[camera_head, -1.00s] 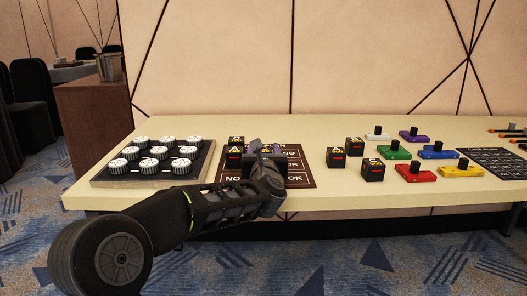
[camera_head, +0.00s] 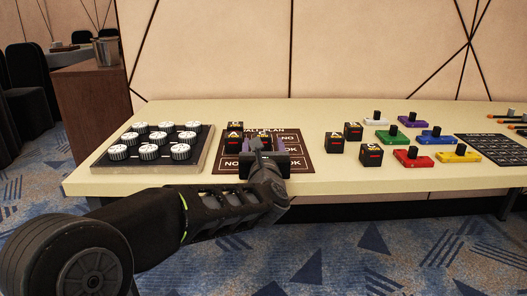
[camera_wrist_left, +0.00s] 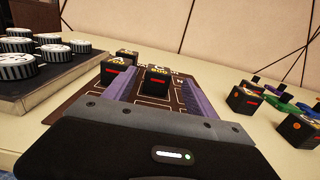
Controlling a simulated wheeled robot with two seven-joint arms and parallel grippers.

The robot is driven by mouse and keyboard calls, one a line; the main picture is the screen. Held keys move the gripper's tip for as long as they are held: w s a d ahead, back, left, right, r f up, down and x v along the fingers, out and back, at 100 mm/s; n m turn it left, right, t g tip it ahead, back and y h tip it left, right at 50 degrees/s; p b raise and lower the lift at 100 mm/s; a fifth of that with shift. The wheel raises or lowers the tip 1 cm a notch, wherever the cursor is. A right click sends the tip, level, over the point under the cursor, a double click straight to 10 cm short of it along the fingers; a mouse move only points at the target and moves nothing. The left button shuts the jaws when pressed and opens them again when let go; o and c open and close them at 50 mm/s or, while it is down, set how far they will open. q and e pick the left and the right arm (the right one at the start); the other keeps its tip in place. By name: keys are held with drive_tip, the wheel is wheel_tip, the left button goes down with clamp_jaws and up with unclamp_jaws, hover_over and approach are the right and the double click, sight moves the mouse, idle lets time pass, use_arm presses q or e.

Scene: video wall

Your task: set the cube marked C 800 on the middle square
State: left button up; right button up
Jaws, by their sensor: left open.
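The black cube marked C 800 (camera_wrist_left: 156,82) stands upright on the dark marked mat (camera_wrist_left: 82,100), between the two purple finger pads of my left gripper (camera_wrist_left: 152,84) in the left wrist view. The gripper is open, with a gap beside the cube. In the head view the cube (camera_head: 265,139) shows just beyond my left gripper (camera_head: 264,146), in the middle column of the mat (camera_head: 300,169). The gripper hides much of the middle square, so its exact seat there is unclear. My right gripper is not in view.
Two black cubes stand on the mat's left side, one marked A (camera_head: 233,140). A tray (camera_head: 199,163) of round white-topped knobs is further left. Three black cubes (camera_head: 335,143) and several coloured slider blocks (camera_head: 390,136) stand right. Bare table lies between mat and right-hand cubes.

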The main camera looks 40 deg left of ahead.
use_arm(q)
drive_tip(key=v, duration=0.4)
drive_tip(key=shift+s, duration=0.1)
